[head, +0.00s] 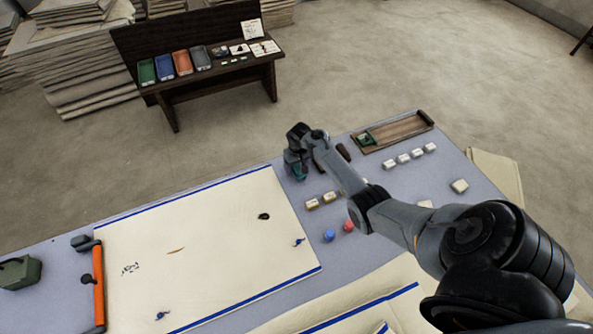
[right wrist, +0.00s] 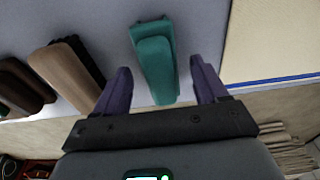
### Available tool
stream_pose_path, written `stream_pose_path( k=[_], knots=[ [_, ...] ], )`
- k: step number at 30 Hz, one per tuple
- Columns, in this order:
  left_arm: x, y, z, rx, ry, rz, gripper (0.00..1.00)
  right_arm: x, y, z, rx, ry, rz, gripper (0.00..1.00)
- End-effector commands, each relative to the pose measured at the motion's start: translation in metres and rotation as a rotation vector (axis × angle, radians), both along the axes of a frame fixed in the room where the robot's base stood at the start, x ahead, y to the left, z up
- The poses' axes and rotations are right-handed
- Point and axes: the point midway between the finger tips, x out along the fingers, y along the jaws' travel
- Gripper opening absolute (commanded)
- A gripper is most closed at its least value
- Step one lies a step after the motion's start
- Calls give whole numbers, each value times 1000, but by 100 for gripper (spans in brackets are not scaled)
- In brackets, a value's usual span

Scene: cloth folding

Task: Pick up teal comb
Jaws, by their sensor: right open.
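The teal comb (right wrist: 155,66) lies on the grey-blue table top in the right wrist view, between the two purple fingers of my right gripper (right wrist: 163,84). The fingers are open, with a gap on each side of the comb, and do not touch it. In the head view my right gripper (head: 296,166) points down at the table's far edge, and a little teal of the comb (head: 300,173) shows beside it; the gripper hides most of it. My left gripper is not in either view.
Brown brushes (right wrist: 65,75) lie left of the comb in the right wrist view. A cream cloth (head: 200,240) with blue edges covers the table's left. Small blocks (head: 410,157), a blue ball (head: 329,235), a red ball (head: 348,226) and a wooden tray (head: 400,131) are nearby.

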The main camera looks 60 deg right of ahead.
Motion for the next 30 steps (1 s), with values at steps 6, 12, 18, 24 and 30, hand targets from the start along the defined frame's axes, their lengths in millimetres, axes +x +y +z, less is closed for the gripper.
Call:
stream_pose_path(
  k=[6, 12, 18, 24, 30],
  knots=[
    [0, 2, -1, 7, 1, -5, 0, 0, 0, -1, 0, 0, 0, 72],
    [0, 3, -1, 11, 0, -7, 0, 0, 0, -1, 0, 0, 0, 49],
    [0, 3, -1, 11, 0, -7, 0, 0, 0, -1, 0, 0, 0, 19],
    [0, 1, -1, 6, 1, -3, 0, 0, 0, -1, 0, 0, 0, 11],
    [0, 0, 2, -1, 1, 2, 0, 0, 0, 1, 0, 0, 0, 11]
  ],
)
